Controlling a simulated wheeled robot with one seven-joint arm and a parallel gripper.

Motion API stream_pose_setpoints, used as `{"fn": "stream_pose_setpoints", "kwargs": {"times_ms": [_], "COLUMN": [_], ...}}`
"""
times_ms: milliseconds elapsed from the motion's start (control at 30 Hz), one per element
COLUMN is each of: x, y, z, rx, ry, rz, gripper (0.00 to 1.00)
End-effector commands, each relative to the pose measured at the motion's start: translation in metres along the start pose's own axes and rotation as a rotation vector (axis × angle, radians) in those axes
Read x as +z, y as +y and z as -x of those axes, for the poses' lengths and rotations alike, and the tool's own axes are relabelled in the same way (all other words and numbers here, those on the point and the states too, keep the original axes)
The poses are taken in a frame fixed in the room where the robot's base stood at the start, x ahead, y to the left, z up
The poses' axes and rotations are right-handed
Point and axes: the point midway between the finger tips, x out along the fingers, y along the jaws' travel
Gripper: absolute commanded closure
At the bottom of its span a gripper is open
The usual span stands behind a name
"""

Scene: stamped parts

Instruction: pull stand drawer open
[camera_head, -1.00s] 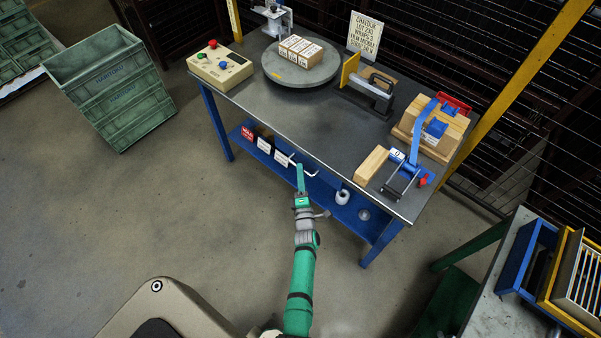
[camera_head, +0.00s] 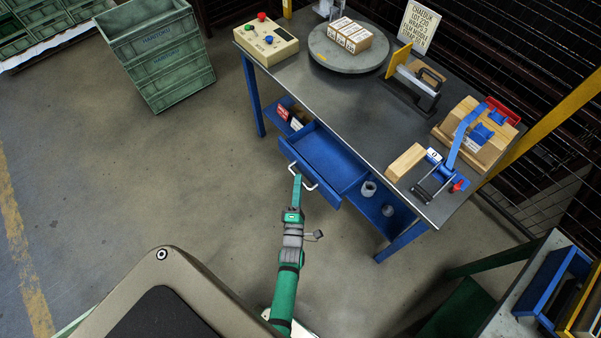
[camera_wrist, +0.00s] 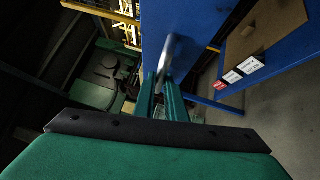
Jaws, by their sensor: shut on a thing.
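The stand drawer (camera_head: 327,155) is blue and empty, and it stands pulled out from under the grey-topped stand (camera_head: 345,110). Its front carries a pale bar handle (camera_head: 293,169). My gripper (camera_head: 297,181) is at the drawer front, with its green fingers shut on the handle. In the wrist view the two fingers (camera_wrist: 161,90) close around the pale, blurred handle (camera_wrist: 168,55), in front of a blue panel (camera_wrist: 185,30). The exact contact between fingers and bar is small and partly hidden.
A lower blue shelf (camera_head: 392,219) holds grey rolls (camera_head: 369,188). The tabletop carries a button box (camera_head: 266,40), a round turntable (camera_head: 322,55) with cartons, and a strapping tool (camera_head: 437,177). Green crates (camera_head: 157,62) stand at the left. Open floor (camera_head: 150,190) lies left of the stand.

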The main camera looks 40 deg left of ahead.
Motion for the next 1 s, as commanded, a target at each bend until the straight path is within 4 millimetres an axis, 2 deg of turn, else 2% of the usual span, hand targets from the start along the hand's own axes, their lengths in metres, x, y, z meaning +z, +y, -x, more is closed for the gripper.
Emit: {"fn": "stream_pose_setpoints", "kwargs": {"times_ms": [100,267,667,700,733,1000], "x": [-0.008,-0.015,-0.016,-0.016,-0.016,-0.016], "y": [0.003,0.004,0.005,0.005,0.005,0.005], "z": [0.011,0.019,0.02,0.02,0.02,0.02], "rx": [-0.002,-0.002,-0.001,-0.001,-0.001,-0.001], "ry": [-0.005,-0.006,-0.008,-0.008,-0.007,-0.007], "rz": [0.001,0.001,0.002,0.002,0.002,0.002], "gripper": [1.0,1.0,1.0,0.8,0.73,0.71]}}
